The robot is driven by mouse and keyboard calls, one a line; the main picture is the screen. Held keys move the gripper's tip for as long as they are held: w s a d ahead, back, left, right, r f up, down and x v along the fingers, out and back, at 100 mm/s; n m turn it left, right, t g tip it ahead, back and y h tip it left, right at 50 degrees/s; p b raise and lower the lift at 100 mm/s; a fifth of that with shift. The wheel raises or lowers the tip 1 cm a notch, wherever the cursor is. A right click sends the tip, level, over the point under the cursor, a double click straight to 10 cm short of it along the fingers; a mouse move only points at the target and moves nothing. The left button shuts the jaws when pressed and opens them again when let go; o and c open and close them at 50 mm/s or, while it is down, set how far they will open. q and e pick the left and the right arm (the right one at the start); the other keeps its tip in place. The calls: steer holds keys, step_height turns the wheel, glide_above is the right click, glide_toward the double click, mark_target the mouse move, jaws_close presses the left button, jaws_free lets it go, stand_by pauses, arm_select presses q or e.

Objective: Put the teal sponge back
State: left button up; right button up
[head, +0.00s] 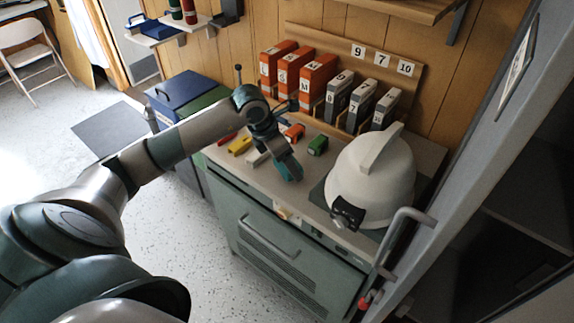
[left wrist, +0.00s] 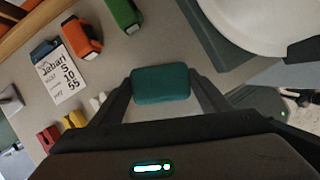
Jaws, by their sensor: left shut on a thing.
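The teal sponge (left wrist: 161,83) is a small rounded block between the two fingers of my left gripper (left wrist: 163,88) in the left wrist view. The fingers are shut on its two sides. In the head view my left gripper (head: 287,165) is over the front part of the grey counter (head: 235,165), and the sponge (head: 291,172) shows as a teal patch at its tip. Whether the sponge touches the counter I cannot tell. My right gripper is out of view.
A big white helmet (head: 372,180) stands on a dark mat right of the gripper. Green (head: 317,145), orange (head: 293,132) and yellow (head: 240,145) items lie nearby, with a handwritten note (left wrist: 63,77). Orange binders (head: 317,82) and grey binders (head: 361,105) line the back.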

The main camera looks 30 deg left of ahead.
arm_select(q)
steer(key=shift+f, duration=1.05)
steer(key=shift+f, duration=0.15)
steer(key=o, duration=1)
steer(key=shift+r, duration=0.25)
steer(key=b+v, duration=0.2)
steer(key=v, duration=0.9)
steer(key=shift+s+r+b, duration=0.2)
steer(key=shift+r+b, duration=0.15)
